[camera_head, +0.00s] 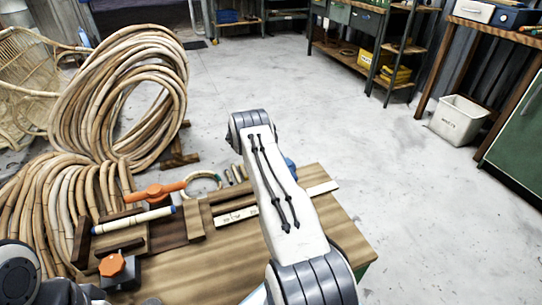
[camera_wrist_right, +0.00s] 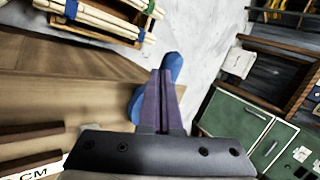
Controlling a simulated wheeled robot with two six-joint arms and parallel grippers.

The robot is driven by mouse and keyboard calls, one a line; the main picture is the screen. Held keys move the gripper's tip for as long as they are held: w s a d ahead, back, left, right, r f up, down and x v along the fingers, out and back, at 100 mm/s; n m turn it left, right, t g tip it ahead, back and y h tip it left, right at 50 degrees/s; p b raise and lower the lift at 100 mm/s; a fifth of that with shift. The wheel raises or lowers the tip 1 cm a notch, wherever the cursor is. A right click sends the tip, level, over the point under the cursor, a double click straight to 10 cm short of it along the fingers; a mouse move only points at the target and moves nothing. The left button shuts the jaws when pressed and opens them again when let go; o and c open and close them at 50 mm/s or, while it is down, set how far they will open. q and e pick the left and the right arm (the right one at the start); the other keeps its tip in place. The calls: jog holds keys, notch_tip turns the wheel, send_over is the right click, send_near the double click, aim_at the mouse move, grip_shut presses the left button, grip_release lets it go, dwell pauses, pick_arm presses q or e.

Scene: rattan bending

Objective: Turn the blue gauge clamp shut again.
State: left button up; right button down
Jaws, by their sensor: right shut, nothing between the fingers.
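The blue gauge clamp (camera_head: 291,168) shows in the head view only as a small blue piece past my right arm, at the bench's far edge. In the right wrist view its blue part (camera_wrist_right: 173,62) appears beyond and on both sides of my right gripper's fingers. My right gripper (camera_wrist_right: 161,72) is shut with nothing between its fingers. It overlaps the blue part in that view; whether it touches is unclear. The fingers hide the clamp's middle, so its turn angle cannot be read. My left gripper is not in view.
The wooden bench (camera_head: 200,270) bears a white ruler (camera_head: 235,216), an orange-handled clamp (camera_head: 155,191) and an orange knob (camera_head: 112,265). Large rattan coils (camera_head: 125,95) stand at the left. A white bin (camera_head: 458,120) stands at the right.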

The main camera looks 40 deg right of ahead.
jog(key=p+v, duration=0.2)
jog(key=v, duration=0.7)
jog(key=shift+a+r, duration=0.25)
jog(key=shift+a, duration=0.05)
